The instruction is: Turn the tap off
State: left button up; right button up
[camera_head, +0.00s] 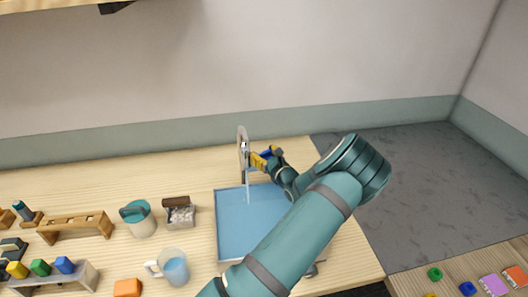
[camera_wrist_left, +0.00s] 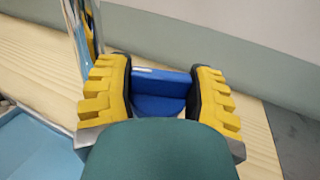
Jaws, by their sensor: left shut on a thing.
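The silver tap (camera_head: 242,147) stands at the back edge of the blue sink tray (camera_head: 228,225). A thin pale stream (camera_head: 248,188) runs down from its spout into the tray. My left gripper (camera_head: 264,158) is at the tap's right side, its yellow fingers on either side of a blue handle (camera_wrist_left: 160,82). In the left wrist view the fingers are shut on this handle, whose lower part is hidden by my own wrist. The chrome tap column (camera_wrist_left: 83,35) shows at upper left there. My right gripper is not in view.
Left of the tray are a teal-lidded jug (camera_head: 141,222), a small box of pale pieces (camera_head: 180,215), a glass mug of blue liquid (camera_head: 175,268) and wooden racks (camera_head: 75,226). An orange block (camera_head: 127,288) lies in front.

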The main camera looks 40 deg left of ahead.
pick_arm(q)
jog(key=m+t+h, duration=0.1)
jog(key=m+t+h+p, duration=0.1)
jog(key=t, duration=0.1)
jog(key=m+t, duration=0.1)
jog(key=shift+s+f+m+t+h+p, duration=0.15)
jog(key=shift+f+m+t+h+p, duration=0.15)
jog(key=shift+t+h+p, duration=0.1)
jog(key=shift+d+m+t, duration=0.1)
jog(key=shift+m+t, duration=0.2)
jog(key=shift+f+h, duration=0.15)
jog(key=shift+h, duration=0.15)
jog(key=o, duration=1.2)
jog(key=shift+c, duration=0.2)
jog(key=shift+o, duration=0.2)
jog(key=shift+r, duration=0.2)
jog(key=v, duration=0.8)
jog(key=shift+f, duration=0.15)
